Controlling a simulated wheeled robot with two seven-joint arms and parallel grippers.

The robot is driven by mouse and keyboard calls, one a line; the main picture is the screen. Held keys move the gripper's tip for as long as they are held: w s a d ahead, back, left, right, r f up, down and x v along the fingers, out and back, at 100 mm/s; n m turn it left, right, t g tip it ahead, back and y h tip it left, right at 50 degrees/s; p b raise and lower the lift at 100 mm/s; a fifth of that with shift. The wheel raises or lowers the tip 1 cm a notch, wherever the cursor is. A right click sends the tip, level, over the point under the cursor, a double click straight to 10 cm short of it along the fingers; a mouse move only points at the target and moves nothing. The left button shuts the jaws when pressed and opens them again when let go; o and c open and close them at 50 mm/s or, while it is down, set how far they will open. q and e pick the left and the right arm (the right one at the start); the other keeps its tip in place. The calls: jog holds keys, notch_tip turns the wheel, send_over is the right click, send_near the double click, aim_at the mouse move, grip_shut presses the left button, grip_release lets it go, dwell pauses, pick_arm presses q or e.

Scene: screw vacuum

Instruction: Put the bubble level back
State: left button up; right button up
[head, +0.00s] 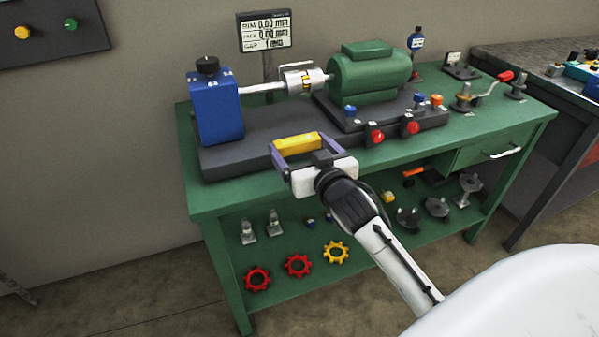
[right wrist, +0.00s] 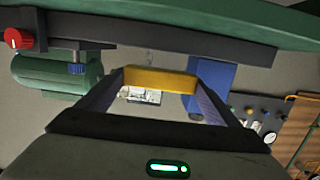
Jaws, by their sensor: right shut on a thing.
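The bubble level is a yellow bar (head: 301,144) held between the two fingers of my right gripper (head: 305,150). In the right wrist view the yellow bar (right wrist: 160,79) spans the gap between the fingertips. The right gripper is shut on it, in front of the dark base plate on the green bench, at the bench's front left part. In the head view it overlaps the base plate; I cannot tell how high it is. My left gripper is not in view.
On the green bench (head: 520,113) stand a blue block (head: 214,108), a green motor (head: 369,72) and a display (head: 265,32). Red knobs (head: 376,137) line the base plate's (head: 262,135) front. The lower shelf (head: 293,262) holds red and yellow gears. A second dark table stands at right.

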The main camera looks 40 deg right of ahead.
notch_tip(320, 180, down, 7)
jog(key=shift+f+b, duration=0.1)
jog(key=shift+b, duration=0.55)
jog(key=o, duration=1.1)
jog(key=shift+r, duration=0.2)
jog(key=v, duration=1.1)
jog(key=s+a+f+n+g+y, duration=0.2)
jog(key=s+a+f, duration=0.6)
jog(key=f, duration=0.4)
jog(key=s+a+f+n+g+y, duration=0.3)
jog(key=s+a+f, duration=0.5)
jog(key=f, duration=0.4)
jog(key=shift+s+a+g+y, duration=0.2)
jog(key=shift+a+g+y, duration=0.6)
jog(key=shift+g, duration=0.3)
